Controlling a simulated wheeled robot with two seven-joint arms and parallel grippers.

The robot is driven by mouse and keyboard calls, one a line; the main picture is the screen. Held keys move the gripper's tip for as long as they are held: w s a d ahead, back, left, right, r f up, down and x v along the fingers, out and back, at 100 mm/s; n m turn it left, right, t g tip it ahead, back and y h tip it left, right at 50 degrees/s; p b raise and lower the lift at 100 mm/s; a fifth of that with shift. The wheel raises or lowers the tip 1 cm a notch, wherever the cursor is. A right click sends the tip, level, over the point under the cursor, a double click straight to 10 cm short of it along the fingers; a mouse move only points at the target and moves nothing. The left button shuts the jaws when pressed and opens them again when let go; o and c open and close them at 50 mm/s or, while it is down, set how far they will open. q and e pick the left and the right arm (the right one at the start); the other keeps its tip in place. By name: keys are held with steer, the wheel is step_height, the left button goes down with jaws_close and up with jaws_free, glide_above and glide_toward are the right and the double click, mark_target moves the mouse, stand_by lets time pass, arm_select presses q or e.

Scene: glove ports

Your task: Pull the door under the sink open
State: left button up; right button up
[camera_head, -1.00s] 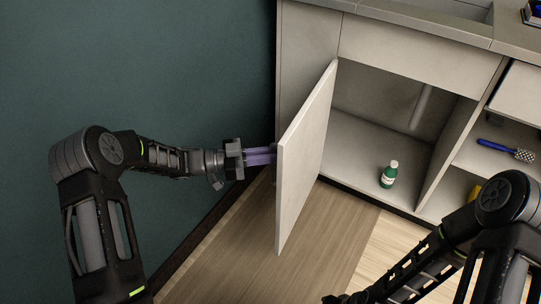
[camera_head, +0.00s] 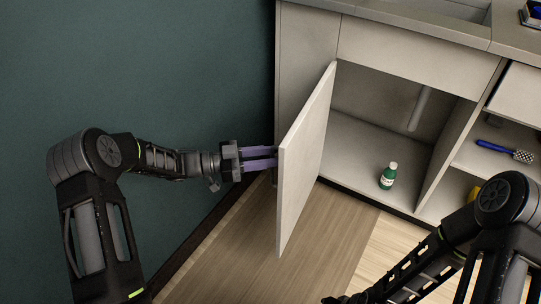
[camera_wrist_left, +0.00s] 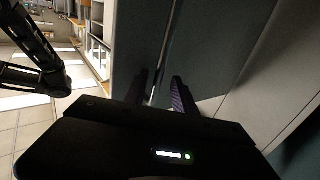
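The door under the sink (camera_head: 304,165) stands wide open, swung out to the left of the cupboard (camera_head: 365,145). My left gripper (camera_head: 276,157) is at the door's outer face, its two purple fingers apart with a gap between them. In the left wrist view the spread fingers (camera_wrist_left: 158,88) show too, with a thin pale upright strip between them; I cannot tell whether it is the handle. The fingertips' contact with the door is hidden. My right gripper (camera_head: 340,299) barely shows at the bottom edge, small and dark.
A green bottle with a white cap (camera_head: 388,176) stands on the cupboard floor. A blue brush (camera_head: 505,150) lies on a shelf to the right, with something yellow (camera_head: 474,193) below. A dark green wall (camera_head: 150,70) borders the left. Wooden floor (camera_head: 310,260) lies clear before the cupboard.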

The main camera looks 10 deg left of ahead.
arm_select(q)
steer(key=p+v, duration=0.1)
steer(key=v, duration=0.6)
stand_by(0.4)
